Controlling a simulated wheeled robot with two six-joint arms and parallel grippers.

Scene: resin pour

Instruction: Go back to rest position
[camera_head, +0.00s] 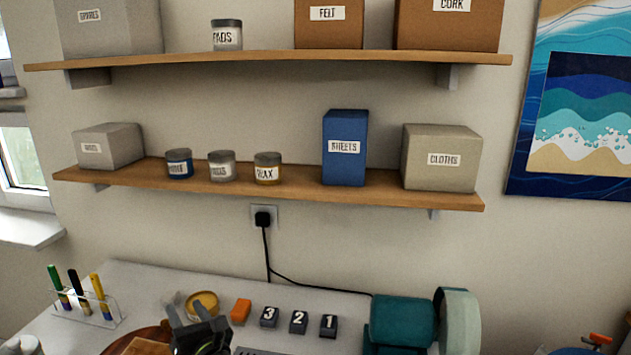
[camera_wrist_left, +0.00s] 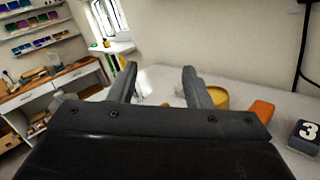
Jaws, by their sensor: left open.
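My left gripper (camera_head: 186,314) shows at the bottom of the head view, over the white table. In the left wrist view its two fingers (camera_wrist_left: 158,80) are apart, with nothing seen held between them. Beyond the fingers stands a clear cup (camera_head: 176,303), partly hidden by them. A round amber-yellow jar or lid (camera_head: 204,304) is just right of the fingers and also shows in the left wrist view (camera_wrist_left: 217,98). My right gripper is in neither view.
An orange block (camera_head: 241,311) and dark blocks numbered 3 (camera_head: 268,317), 2 (camera_head: 299,321) and 1 (camera_head: 328,325) line the table. A teal machine (camera_head: 400,321) stands right, a marker rack (camera_head: 88,309) left. Two wall shelves (camera_head: 290,193) hold boxes and jars above.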

